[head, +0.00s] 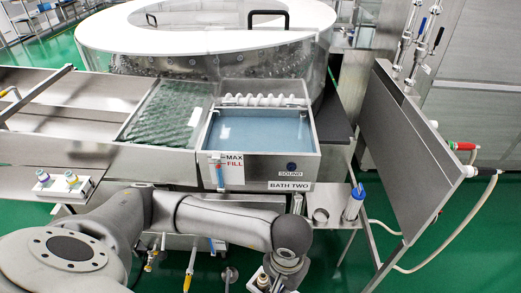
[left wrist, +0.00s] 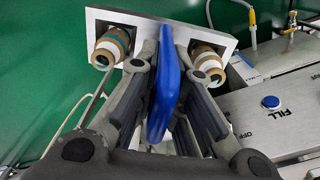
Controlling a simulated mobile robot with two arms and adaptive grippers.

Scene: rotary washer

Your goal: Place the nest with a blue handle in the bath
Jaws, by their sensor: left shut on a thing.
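The nest (left wrist: 207,34) is a white plate carrying two vials with tan and teal bands. Its blue handle (left wrist: 165,85) stands between the fingers of my left gripper (left wrist: 163,72), which is shut on it. In the head view the nest shows only partly at the bottom edge (head: 262,280), beside my left wrist; the fingers are hidden there. The bath (head: 262,130), labelled BATH TWO, holds clear bluish water. It lies beyond my left arm, apart from the nest. Another water-filled basin (head: 165,112) with a rippled green surface adjoins it. My right gripper is not in view.
A second white nest with two vials (head: 65,186) sits on the left ledge. A small shelf (head: 332,222) with a cup and a blue-capped bottle (head: 355,203) stands right of the bath. A tilted metal panel (head: 410,150) is farther right. A control panel with a blue button (left wrist: 270,102) is near my gripper.

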